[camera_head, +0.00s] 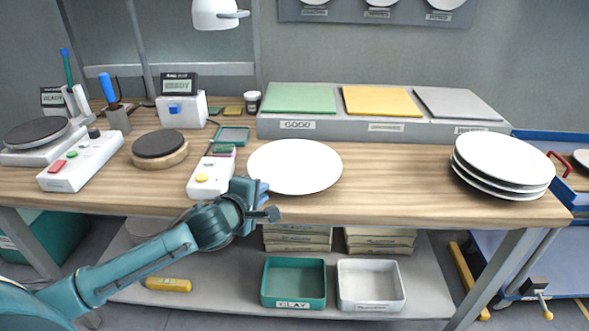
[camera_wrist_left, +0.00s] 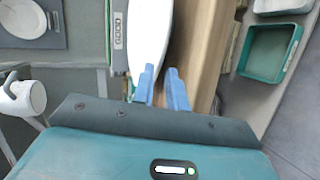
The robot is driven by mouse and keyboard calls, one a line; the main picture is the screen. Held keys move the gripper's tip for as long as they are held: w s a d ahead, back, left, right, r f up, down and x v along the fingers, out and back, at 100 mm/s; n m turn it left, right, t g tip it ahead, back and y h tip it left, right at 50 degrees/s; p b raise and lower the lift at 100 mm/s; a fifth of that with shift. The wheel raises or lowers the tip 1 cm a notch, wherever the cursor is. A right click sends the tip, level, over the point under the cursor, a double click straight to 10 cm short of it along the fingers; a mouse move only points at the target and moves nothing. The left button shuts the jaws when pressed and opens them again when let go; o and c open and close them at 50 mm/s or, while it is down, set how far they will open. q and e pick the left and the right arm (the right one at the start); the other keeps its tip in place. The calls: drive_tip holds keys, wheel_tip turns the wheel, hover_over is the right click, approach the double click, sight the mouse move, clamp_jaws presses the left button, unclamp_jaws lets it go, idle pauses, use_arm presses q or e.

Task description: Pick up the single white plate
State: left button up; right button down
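The single white plate (camera_head: 295,165) lies flat on the wooden table near its front edge, left of the table's middle. My left gripper (camera_head: 264,190) is at the plate's front-left rim in the head view. In the left wrist view the two blue fingers (camera_wrist_left: 161,72) are apart, with a gap between them. The white plate (camera_wrist_left: 149,32) extends ahead of them there, mostly in line with the left finger. I cannot tell whether a finger touches the rim. My right gripper is not in view.
A stack of several white plates (camera_head: 500,168) stands at the table's right end. A long grey block (camera_head: 350,126) with green, yellow and grey pads is behind the plate. A white box with a yellow button (camera_head: 211,176) is close on its left. The table right of the plate is clear.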

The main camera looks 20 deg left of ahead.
use_arm(q)
drive_tip(key=shift+x, duration=2.7)
clamp_jaws()
drive_tip(key=shift+r, duration=0.2)
